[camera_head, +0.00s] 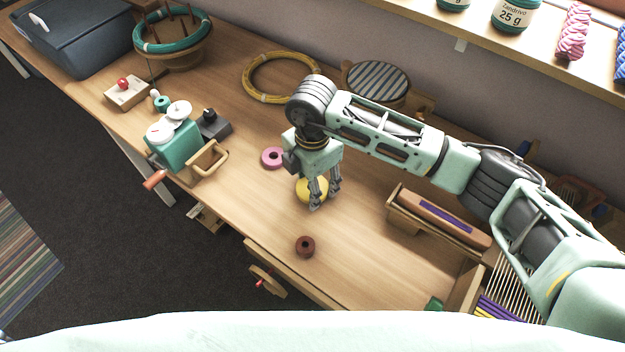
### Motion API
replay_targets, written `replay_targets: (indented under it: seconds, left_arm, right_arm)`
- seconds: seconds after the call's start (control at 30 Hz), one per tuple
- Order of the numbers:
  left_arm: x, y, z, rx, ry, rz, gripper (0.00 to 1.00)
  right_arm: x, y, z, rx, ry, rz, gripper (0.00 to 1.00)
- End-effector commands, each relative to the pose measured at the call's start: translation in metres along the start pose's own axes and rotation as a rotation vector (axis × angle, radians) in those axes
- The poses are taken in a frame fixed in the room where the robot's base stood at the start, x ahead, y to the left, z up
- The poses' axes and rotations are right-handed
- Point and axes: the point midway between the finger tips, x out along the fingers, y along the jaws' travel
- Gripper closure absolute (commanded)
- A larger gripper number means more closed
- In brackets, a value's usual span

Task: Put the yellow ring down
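A yellow ring (303,191) is low under my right gripper (325,200), at the middle of the wooden table (370,262). The gripper points down from the arm coming in from the right. Its two fingers stand apart in front of the ring and hide part of it, including most of its hole. I cannot tell whether the fingers press on the ring's rim or whether the ring touches the tabletop. My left gripper is out of view.
A pink ring (267,158) lies left of the gripper, and a brown ring (305,246) nearer the front edge. A yellow hoop (251,91) lies behind. A green hand-cranked device (178,150) stands left; a wooden box with a brown roll (440,215) is right.

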Motion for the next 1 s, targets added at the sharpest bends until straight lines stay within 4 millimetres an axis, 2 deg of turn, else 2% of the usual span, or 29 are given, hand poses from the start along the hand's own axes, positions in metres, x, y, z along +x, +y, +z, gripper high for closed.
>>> replay_targets:
  seconds: [0.37, 0.4, 0.6, 1.0]
  left_arm:
    - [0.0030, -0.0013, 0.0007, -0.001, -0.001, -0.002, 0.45]
    - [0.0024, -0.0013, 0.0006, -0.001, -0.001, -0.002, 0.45]
    - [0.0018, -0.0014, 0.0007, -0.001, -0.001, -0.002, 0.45]
    - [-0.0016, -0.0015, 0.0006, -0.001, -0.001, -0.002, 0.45]
  right_arm:
    - [0.0070, 0.0003, -0.0001, -0.001, 0.000, 0.001, 0.63]
    - [0.0063, 0.0004, 0.0000, -0.001, 0.000, 0.002, 0.48]
    - [0.0057, 0.0002, 0.0000, -0.001, 0.000, 0.001, 0.30]
    - [-0.0006, 0.0005, 0.0002, -0.001, 0.000, 0.002, 0.30]
